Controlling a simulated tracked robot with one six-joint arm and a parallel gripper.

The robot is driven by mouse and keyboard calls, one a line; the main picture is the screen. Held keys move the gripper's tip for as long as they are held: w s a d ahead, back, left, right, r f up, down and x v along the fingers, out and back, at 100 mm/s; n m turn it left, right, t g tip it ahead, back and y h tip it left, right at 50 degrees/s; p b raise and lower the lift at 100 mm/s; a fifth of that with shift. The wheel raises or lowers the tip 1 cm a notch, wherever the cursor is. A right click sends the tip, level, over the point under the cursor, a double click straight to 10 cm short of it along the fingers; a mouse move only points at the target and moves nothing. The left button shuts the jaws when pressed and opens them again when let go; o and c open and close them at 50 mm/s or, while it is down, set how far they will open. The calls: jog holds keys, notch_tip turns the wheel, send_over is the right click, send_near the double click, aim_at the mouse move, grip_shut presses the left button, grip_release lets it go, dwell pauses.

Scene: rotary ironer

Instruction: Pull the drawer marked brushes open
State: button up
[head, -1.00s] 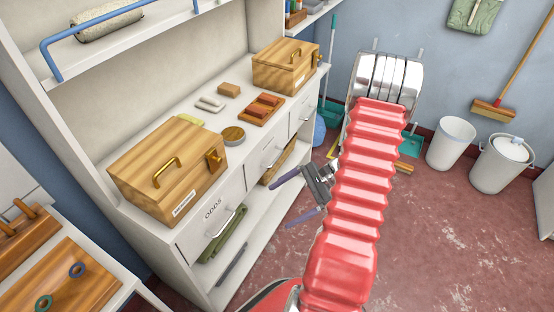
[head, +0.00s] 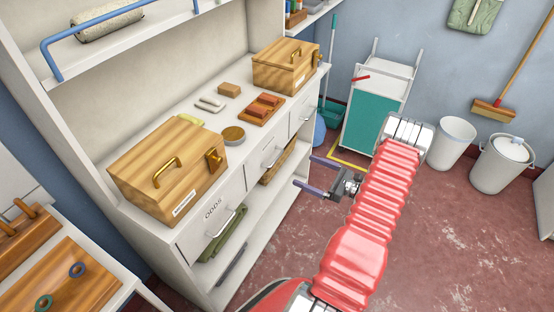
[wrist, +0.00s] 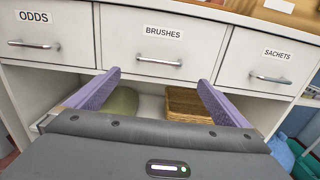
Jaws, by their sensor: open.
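The drawer marked BRUSHES (wrist: 150,50) is the middle of three white drawers in the wrist view and is shut. Its silver bar handle (wrist: 158,62) runs level across the front, below the label. In the head view the same handle (head: 271,157) shows on the cabinet front. My gripper (wrist: 155,85) is open and empty, its two purple fingers wide apart and pointing at the drawer, below and to either side of the handle. They look clear of the handle. In the head view my gripper (head: 311,174) is in front of the cabinet.
The ODDS drawer (wrist: 43,30) is on the left and the SACHETS drawer (wrist: 265,60) on the right, both shut. A wicker basket (wrist: 190,103) and green cloth (wrist: 122,103) lie on the shelf below. A white and teal cart (head: 375,120) stands beyond my arm.

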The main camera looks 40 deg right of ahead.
aim_at(277, 158)
jog(key=x, duration=1.4)
jog(key=shift+a, duration=0.1)
jog(key=shift+s, duration=0.1)
jog(key=shift+c, duration=0.4)
jog(key=c, duration=1.1)
